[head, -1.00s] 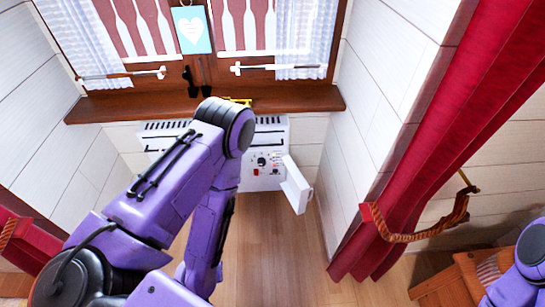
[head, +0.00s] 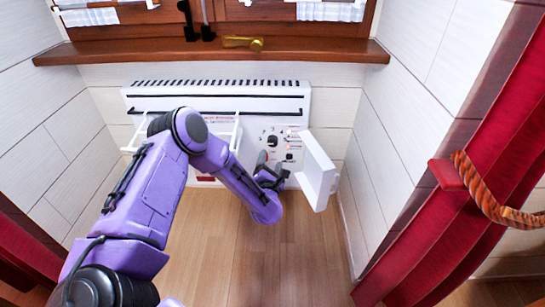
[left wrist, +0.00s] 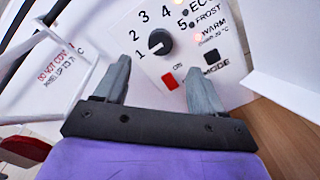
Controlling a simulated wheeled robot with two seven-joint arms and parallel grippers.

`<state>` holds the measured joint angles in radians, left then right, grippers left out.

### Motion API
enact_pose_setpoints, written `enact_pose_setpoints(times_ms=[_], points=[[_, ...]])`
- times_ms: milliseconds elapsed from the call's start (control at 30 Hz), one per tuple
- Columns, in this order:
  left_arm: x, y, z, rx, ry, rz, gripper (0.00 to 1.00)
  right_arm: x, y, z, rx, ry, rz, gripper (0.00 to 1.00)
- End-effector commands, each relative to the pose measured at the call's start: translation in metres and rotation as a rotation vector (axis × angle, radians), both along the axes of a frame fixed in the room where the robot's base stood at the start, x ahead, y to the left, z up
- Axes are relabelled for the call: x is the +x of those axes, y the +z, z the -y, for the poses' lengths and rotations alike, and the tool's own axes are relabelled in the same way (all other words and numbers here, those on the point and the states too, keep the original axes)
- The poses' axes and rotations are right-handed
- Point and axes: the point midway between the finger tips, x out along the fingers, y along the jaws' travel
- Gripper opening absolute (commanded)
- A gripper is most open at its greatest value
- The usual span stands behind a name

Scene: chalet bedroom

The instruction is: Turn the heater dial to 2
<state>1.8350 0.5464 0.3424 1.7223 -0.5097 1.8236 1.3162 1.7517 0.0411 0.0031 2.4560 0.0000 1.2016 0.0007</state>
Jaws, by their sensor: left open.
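The white heater (head: 225,98) stands against the wall under the window sill. Its black round dial (head: 272,140) is on the control panel at its right end. In the left wrist view the dial (left wrist: 160,42) has the numbers 1 to 5 around it, and its white mark points down-left, toward 1. My left gripper (head: 271,167) is open and empty, just below the dial in the head view. In the left wrist view its fingers (left wrist: 160,66) are spread apart below the dial, one to each side, not closed on it. My right gripper is not in view.
A white cover flap (head: 317,172) stands open right of the panel. A red switch (left wrist: 170,79) and a black button (left wrist: 216,71) sit below the dial. White rails (head: 237,133) stick out from the heater's front. A red curtain (head: 440,190) hangs at right.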

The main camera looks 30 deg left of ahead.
Motion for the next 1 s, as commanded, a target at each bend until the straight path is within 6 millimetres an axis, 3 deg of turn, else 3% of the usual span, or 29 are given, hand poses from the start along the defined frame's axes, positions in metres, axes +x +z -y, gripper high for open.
enact_pose_setpoints(times_ms=[400, 767, 800, 967, 1000], points=[[0.072, -0.003, -0.042, 0.004, -0.001, -0.005, 0.69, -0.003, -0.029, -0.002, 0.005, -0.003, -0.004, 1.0], [0.083, 0.001, -0.047, 0.004, -0.002, -0.008, 0.69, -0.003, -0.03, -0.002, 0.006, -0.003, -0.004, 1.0], [0.083, 0.001, -0.047, 0.003, -0.003, -0.008, 0.66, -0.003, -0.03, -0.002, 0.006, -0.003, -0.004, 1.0], [0.083, 0.001, -0.047, 0.003, -0.003, -0.008, 0.14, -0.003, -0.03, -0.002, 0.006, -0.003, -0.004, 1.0], [0.083, 0.001, -0.047, 0.003, -0.003, -0.008, 0.13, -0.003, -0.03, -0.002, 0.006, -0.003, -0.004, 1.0]])
